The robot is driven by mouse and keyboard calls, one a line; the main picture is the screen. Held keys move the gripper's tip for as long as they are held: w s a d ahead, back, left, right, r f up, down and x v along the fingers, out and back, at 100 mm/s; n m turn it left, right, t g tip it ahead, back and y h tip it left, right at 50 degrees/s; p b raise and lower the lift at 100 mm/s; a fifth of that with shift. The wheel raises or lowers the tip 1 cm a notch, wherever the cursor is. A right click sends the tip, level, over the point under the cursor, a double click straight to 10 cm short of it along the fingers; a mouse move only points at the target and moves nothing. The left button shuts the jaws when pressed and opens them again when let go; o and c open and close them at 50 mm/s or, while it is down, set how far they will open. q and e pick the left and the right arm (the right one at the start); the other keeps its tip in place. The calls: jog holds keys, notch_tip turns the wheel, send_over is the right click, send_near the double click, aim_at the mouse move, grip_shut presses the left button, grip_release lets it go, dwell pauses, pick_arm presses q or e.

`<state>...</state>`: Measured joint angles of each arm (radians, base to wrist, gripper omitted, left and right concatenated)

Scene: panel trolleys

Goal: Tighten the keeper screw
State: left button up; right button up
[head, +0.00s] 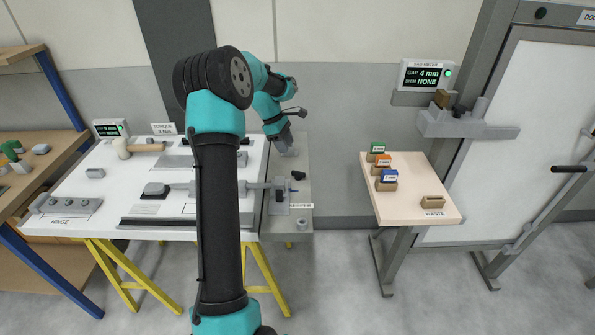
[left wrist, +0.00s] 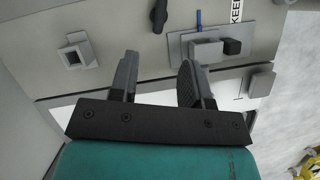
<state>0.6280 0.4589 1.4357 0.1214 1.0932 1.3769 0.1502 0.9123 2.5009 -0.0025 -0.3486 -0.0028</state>
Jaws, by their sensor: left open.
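The keeper plate (head: 279,208) lies on the grey right end of the bench, near a label reading KEEPER (head: 301,206). In the left wrist view the keeper plate (left wrist: 262,40) carries a grey block (left wrist: 206,50), a small black block (left wrist: 232,46) and a thin blue piece (left wrist: 198,19). I cannot pick out the screw itself. My left gripper (head: 286,149) hangs over the far part of this grey end, behind the keeper plate. In the left wrist view my left gripper (left wrist: 158,76) is open, with nothing between its fingers. My right gripper is out of view.
A dark piece (head: 298,175) lies near the keeper plate. A mallet (head: 138,148) and a clamp-like fixture (head: 155,190) are on the white bench (head: 110,190). A small table (head: 405,205) with coloured blocks stands right, beside a white door panel (head: 500,130). Open floor lies between.

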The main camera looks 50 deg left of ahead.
aim_at(298, 172)
pick_arm(q)
jog(key=x, duration=1.2)
jog(key=shift+c, duration=0.4)
jog(key=shift+d, duration=0.1)
grip_shut()
